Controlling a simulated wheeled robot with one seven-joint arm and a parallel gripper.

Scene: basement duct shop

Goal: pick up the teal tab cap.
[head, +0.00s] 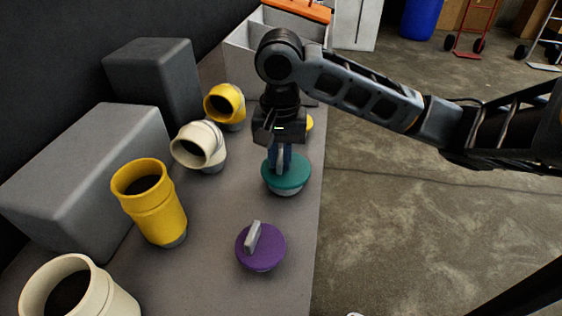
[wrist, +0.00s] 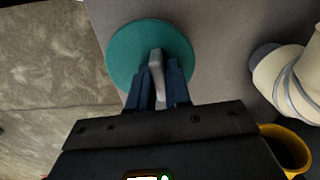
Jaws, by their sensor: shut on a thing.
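The teal tab cap (head: 287,178) is a round disc with a grey upright tab, near the right edge of the grey bench top. My gripper (head: 280,160) is right above it, pointing down, shut on the tab. In the wrist view the teal tab cap (wrist: 125,52) shows beyond the fingers. The two blue fingers of my gripper (wrist: 158,85) stand on either side of the pale tab. A grey lower part shows under the disc in the head view; I cannot tell whether it touches the bench.
A purple tab cap (head: 261,248) lies nearer on the bench (head: 215,225). Yellow and cream pipe pieces, including a yellow sleeve (head: 160,212) and cream elbow (head: 200,147), stand to the left. Grey blocks (head: 85,180) line the wall. A grey bin (head: 240,50) is behind.

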